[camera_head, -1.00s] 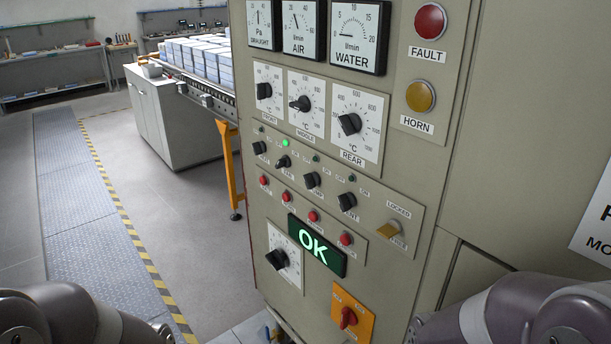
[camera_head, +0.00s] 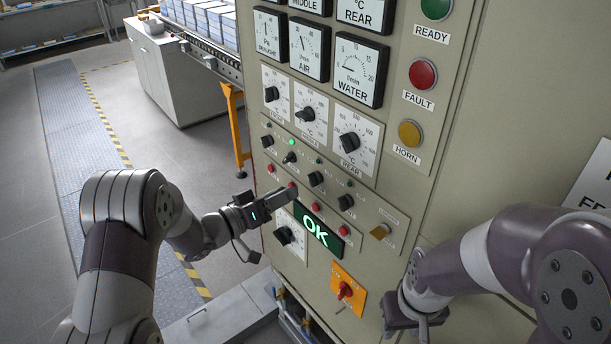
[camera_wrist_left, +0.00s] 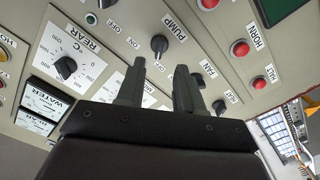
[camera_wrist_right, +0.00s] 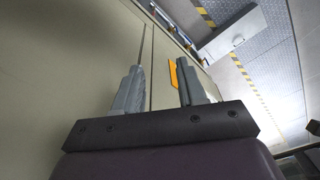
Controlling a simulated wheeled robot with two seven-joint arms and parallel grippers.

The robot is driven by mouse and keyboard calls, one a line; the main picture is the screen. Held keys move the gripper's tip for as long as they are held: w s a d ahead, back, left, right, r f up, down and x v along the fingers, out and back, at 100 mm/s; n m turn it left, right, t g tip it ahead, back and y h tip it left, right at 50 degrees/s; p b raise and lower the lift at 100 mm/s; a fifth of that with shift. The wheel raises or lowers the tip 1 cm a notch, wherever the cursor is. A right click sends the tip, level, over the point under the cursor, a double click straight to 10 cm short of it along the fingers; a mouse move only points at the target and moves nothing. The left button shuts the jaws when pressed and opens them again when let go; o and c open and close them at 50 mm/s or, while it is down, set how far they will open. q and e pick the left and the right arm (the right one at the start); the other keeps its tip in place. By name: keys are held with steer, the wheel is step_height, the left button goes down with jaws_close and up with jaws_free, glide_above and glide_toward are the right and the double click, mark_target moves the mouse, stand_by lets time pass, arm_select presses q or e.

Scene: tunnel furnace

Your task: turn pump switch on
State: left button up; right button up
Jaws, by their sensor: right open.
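The pump switch is a black knob (camera_head: 316,178), third from the left in its row on the beige control panel (camera_head: 375,205). It also shows in the left wrist view (camera_wrist_left: 158,42) beside its PUMP label, and its small lamp looks dark. My left gripper (camera_wrist_left: 160,66) is open and empty, its fingers pointing at the switch row with the pump knob just beyond the gap. In the head view its fingers hover before the panel, just left of and below the pump switch. My right gripper (camera_wrist_right: 160,65) is open and empty, low at the panel's right.
Other black knobs, such as the vent knob (camera_head: 345,201), and red buttons (camera_head: 343,230) sit close to the pump switch. The lit OK display (camera_head: 318,233) is below. An orange switch (camera_head: 346,290) is lower down. The floor left of the panel is open.

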mark_target(310, 182)
arm_select(q)
steer(key=p+x, duration=0.2)
steer(key=x, duration=0.4)
steer(key=shift+r, duration=0.2)
steer(key=shift+w+d+f, duration=0.1)
steer(key=shift+w+d, duration=0.15)
steer(key=shift+d, duration=0.1)
steer(key=shift+w+f, duration=0.1)
steer(key=shift+d, duration=0.1)
jaws_close()
